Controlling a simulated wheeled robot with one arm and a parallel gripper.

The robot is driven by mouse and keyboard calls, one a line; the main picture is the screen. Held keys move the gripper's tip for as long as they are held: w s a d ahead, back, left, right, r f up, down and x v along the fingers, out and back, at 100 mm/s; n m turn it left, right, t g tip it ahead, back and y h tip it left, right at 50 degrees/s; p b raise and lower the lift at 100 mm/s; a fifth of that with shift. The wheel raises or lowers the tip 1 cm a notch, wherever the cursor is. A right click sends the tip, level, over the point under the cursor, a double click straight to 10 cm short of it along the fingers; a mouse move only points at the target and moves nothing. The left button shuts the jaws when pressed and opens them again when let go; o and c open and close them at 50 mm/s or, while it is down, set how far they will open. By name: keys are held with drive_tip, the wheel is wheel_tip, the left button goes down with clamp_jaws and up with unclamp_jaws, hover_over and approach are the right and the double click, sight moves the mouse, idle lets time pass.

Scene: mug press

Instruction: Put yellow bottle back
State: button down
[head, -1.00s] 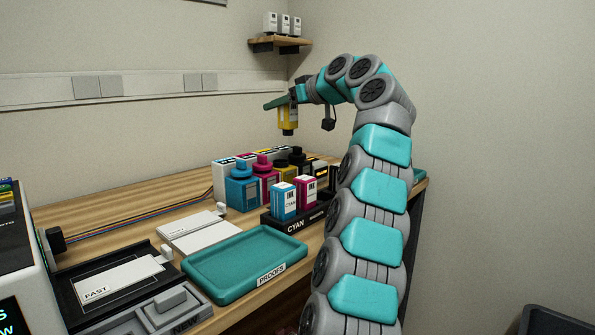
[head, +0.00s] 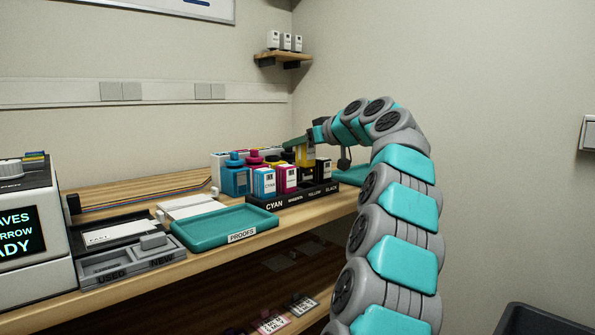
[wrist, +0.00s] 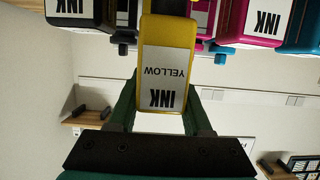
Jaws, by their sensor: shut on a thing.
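The yellow ink bottle (head: 304,154) is held by my gripper (head: 298,143) above the labelled rack (head: 272,205), near its YELLOW section. In the wrist view the bottle (wrist: 166,62) stands between the green fingers of my gripper (wrist: 165,95), its "INK YELLOW" label upside down in the picture. Cyan (head: 264,182) and magenta (head: 287,178) ink bottles stand in the rack to the left, and a black one (head: 323,171) to the right. I cannot tell whether the yellow bottle's base touches the rack.
Larger ink tanks, including a cyan one (head: 236,178), stand behind the rack. A green PROOFS tray (head: 222,226) lies to the left on the bench. A machine with a display (head: 22,235) is at far left. A small wall shelf (head: 283,57) hangs above.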

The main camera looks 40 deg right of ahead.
sight(298, 163)
drive_tip(key=shift+f+b, duration=0.35)
drive_tip(key=shift+f, duration=2.5)
drive_tip(key=shift+f, duration=0.2)
drive_tip(key=c, duration=0.6)
unclamp_jaws()
drive_tip(key=shift+r, duration=0.1)
drive_tip(key=shift+r, duration=0.2)
drive_tip(key=v, duration=1.2)
